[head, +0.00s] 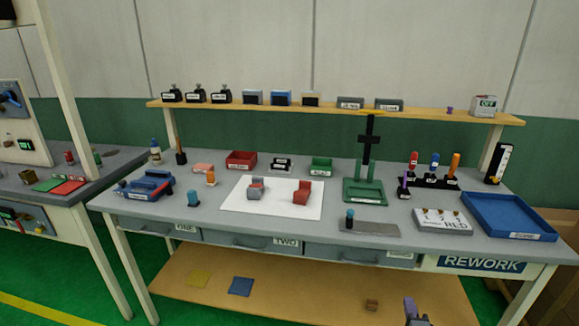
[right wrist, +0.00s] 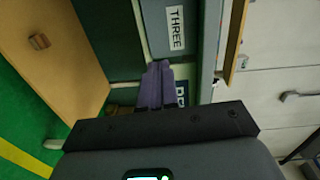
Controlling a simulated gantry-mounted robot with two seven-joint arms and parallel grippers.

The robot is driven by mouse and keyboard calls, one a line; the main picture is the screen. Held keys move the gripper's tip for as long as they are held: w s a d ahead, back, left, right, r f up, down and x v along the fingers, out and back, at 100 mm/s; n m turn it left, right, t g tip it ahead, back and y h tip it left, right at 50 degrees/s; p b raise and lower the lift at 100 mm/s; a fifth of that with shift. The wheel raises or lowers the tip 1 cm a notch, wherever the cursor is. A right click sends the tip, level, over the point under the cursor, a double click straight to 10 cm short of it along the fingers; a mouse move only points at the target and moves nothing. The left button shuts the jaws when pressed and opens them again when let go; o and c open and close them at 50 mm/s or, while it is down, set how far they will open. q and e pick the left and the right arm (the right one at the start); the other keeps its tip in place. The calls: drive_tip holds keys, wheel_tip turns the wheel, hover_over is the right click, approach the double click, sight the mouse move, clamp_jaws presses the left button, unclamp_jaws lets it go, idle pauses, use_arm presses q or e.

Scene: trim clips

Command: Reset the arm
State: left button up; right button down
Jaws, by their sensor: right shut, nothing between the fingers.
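My right gripper (head: 415,313) shows at the bottom edge of the head view, right of centre. It is in front of the workbench and below the level of its top. In the right wrist view its purple-grey fingers (right wrist: 155,85) are together with nothing between them. They point toward the bench front near the drawer labelled THREE (right wrist: 176,27). The rest of the right arm is out of the head view. My left gripper does not show in either view.
The workbench top (head: 190,218) holds a white mat (head: 240,203) with grey and red parts, a green stand (head: 365,192) and a blue tray (head: 510,215). A lower wooden shelf (head: 300,295) carries a small brown block (head: 372,305). Open floor lies at left.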

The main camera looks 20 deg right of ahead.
drive_tip(key=s+a+r+n+g+y+p, duration=0.15)
drive_tip(key=s+a+n+y+p, duration=0.4)
drive_tip(key=a, duration=0.55)
drive_tip(key=s+a+n+g+y+p, duration=0.25)
drive_tip(key=s+a+n, duration=0.45)
drive_tip(key=a, duration=0.4)
drive_tip(key=s+a+r+n+g, duration=0.1)
drive_tip(key=s+a+n+g, duration=0.3)
drive_tip(key=s+n, duration=0.3)
drive_tip(key=s+a+r+n+g, duration=0.2)
drive_tip(key=s+a+n+g, duration=0.15)
drive_tip(key=s+n, duration=0.3)
wheel_tip(320, 180, up, 38)
drive_tip(key=p, duration=3.7)
drive_tip(key=shift+s+f+y+p, duration=0.2)
drive_tip(key=shift+s+y+p, duration=0.15)
drive_tip(key=shift+y, duration=0.05)
drive_tip(key=shift+d, duration=0.1)
drive_tip(key=shift+d+f, duration=0.1)
